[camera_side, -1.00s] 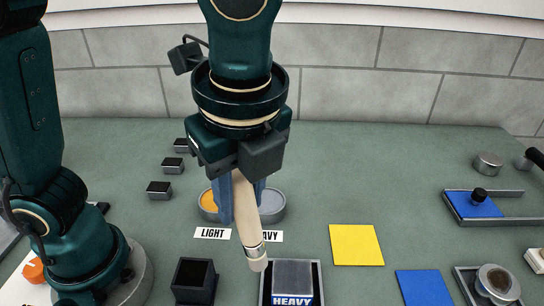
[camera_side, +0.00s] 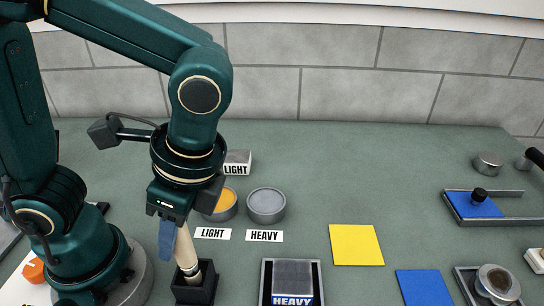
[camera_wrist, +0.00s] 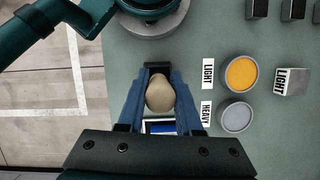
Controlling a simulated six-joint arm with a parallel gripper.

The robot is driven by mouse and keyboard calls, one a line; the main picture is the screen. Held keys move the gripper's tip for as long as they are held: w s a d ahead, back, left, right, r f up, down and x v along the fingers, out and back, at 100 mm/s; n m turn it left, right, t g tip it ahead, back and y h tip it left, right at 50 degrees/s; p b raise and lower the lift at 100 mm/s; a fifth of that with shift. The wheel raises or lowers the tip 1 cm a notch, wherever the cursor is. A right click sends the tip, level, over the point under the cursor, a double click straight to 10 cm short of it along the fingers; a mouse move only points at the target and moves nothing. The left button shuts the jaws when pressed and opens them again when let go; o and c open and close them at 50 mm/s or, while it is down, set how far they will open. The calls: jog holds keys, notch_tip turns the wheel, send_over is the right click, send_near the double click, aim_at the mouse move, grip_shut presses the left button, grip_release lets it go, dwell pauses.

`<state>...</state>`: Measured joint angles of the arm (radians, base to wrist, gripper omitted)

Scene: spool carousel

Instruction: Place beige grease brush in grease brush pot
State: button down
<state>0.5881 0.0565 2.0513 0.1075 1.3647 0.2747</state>
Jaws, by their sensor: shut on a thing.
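The beige grease brush (camera_side: 187,250) stands nearly upright with a slight tilt, its lower end inside the black square grease brush pot (camera_side: 195,292). The pot's walls hide the brush tip. My gripper (camera_side: 176,236) is shut on the upper part of the handle, above the pot. In the wrist view the rounded handle end of the brush (camera_wrist: 160,95) sits between the two blue fingers of my gripper (camera_wrist: 160,108). The dark pot (camera_wrist: 157,67) shows partly beyond it. I cannot tell whether the brush touches the pot's bottom.
Orange LIGHT (camera_side: 227,204) and grey HEAVY (camera_side: 266,206) grease tins stand behind their labels. A LIGHT block (camera_side: 237,163) is farther back. A HEAVY block (camera_side: 292,277) sits in a tray right of the pot. Yellow (camera_side: 356,245) and blue (camera_side: 424,287) squares lie farther right.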

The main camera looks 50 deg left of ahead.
jog(key=shift+f, duration=1.3)
jog(key=shift+f, duration=0.15)
jog(key=c, duration=0.6)
grip_release()
jog(key=v, duration=1.2)
jog(key=shift+w+a+f+n+t+h, duration=0.4)
jog(key=shift+a+f+n+t+h, duration=0.25)
jog(key=shift+a+n+t, duration=0.95)
jog(key=shift+w+a+f+n+t+h, duration=0.4)
jog(key=shift+a+f+n+t, duration=0.6)
jog(key=shift+n, duration=0.85)
jog(key=shift+w+a+f+n+t+h, duration=0.4)
jog(key=shift+a+f+n+t+h, duration=0.15)
jog(key=shift+a+n+t, duration=1.05)
jog(key=shift+a, duration=0.15)
